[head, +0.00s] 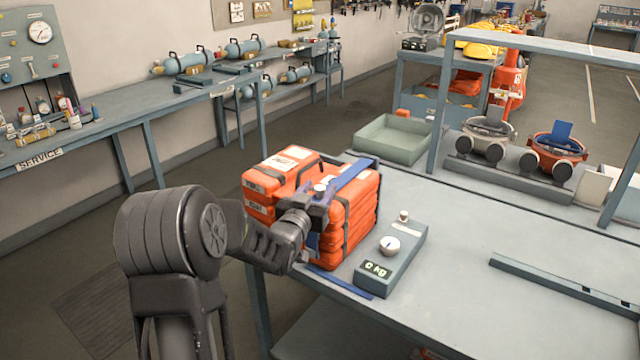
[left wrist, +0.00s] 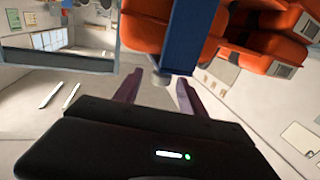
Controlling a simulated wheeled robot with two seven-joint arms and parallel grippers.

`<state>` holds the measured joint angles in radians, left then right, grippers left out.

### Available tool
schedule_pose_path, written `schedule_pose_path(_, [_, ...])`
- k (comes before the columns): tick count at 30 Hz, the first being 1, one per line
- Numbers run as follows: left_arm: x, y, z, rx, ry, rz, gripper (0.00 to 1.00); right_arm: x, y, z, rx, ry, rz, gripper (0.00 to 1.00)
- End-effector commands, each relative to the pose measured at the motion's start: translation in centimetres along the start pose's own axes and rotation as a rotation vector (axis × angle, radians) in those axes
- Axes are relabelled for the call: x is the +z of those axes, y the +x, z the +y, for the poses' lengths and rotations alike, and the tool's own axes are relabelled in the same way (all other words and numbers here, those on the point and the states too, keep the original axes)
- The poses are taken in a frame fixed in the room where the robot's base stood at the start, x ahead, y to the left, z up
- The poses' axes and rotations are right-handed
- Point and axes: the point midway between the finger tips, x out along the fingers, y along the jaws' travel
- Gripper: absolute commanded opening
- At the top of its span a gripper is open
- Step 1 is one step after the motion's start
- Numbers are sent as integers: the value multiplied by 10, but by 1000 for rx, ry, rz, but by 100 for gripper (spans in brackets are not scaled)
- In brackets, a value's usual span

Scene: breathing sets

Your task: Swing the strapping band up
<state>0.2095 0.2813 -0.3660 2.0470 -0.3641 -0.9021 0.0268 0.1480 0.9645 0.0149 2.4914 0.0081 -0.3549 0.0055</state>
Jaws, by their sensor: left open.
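The strapping band (head: 345,181) is a blue strip lying over the top of the stacked orange packs (head: 349,220) on the table's near left part. Another blue strip (head: 340,281) lies flat on the table at the foot of the packs. My left gripper (head: 316,212) is at the near face of the packs, by the blue band. My right gripper is not seen.
A grey scale box (head: 391,262) with a white knob and a "0 kg" display stands right of the packs. A dark rail (head: 570,285) lies at right; the table's middle is clear.

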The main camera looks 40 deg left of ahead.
Motion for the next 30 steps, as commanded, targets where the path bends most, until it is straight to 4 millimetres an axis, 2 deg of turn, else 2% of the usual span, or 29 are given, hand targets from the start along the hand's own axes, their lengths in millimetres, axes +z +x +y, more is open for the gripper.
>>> schedule_pose_path(4, [0, 13, 0, 0, -1, -2, 48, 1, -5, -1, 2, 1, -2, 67])
schedule_pose_path(13, [0, 15, 0, 0, -2, 0, 47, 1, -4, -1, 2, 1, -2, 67])
schedule_pose_path(30, [0, 14, 0, 0, -1, 0, 1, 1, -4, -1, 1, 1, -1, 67])
